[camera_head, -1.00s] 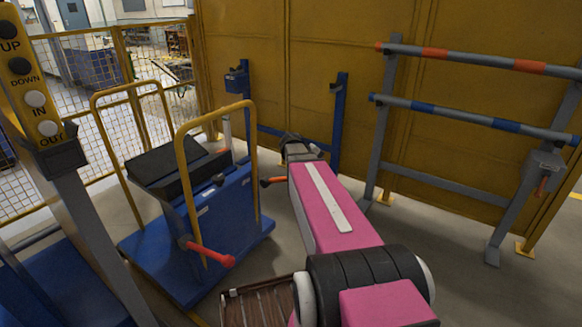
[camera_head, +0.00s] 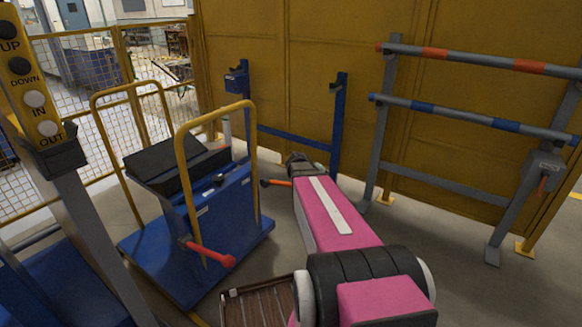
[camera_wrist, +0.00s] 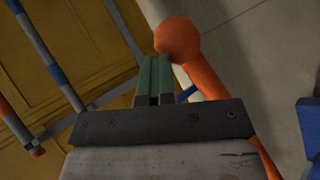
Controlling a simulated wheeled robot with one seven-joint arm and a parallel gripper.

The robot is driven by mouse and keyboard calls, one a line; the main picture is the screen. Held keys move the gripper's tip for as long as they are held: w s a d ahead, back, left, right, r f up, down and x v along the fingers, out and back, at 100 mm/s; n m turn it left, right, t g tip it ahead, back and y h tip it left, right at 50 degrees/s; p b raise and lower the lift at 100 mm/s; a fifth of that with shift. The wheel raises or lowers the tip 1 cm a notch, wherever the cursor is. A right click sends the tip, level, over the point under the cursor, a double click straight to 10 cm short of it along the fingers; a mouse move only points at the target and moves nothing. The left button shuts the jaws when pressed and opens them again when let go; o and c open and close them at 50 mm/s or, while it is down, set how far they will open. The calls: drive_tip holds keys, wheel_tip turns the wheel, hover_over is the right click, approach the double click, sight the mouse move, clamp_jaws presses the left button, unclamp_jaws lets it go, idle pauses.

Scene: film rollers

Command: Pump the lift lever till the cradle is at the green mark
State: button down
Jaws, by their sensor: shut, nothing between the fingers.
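A blue wheeled cart (camera_head: 228,205) stands left of my arm with a black cradle (camera_head: 170,172) on top. A red lever (camera_head: 210,254) sticks out from its front. An orange lever (camera_head: 278,182) sticks out on its right side, close to my arm. In the wrist view an orange lever with a ball knob (camera_wrist: 176,38) runs up from the lower right. My gripper (camera_wrist: 154,62) has its green fingers shut and empty, just left of the knob. Whether they touch it, I cannot tell. In the head view the fingers are hidden behind my wrist. I see no green mark.
A blue stand (camera_head: 338,112) is at the yellow wall behind my arm. A grey rack (camera_head: 460,178) with two striped rollers is at the right. A button post (camera_head: 35,90) stands at the left. Yellow handrails (camera_head: 252,140) rise from the cart.

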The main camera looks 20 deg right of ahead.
drive_tip(key=shift+f, duration=0.45)
drive_tip(key=w+a+r, duration=0.2)
drive_tip(key=w+r, duration=0.1)
drive_tip(key=r, duration=0.5)
drive_tip(key=w+a+r, duration=0.3)
drive_tip(key=r, duration=0.5)
drive_tip(key=shift+w+r, duration=0.25)
drive_tip(key=shift+w, duration=0.1)
drive_tip(key=s+d+f, duration=0.2)
drive_tip(key=s+f, duration=0.1)
drive_tip(key=f, duration=0.2)
drive_tip(key=shift+d+f, duration=0.15)
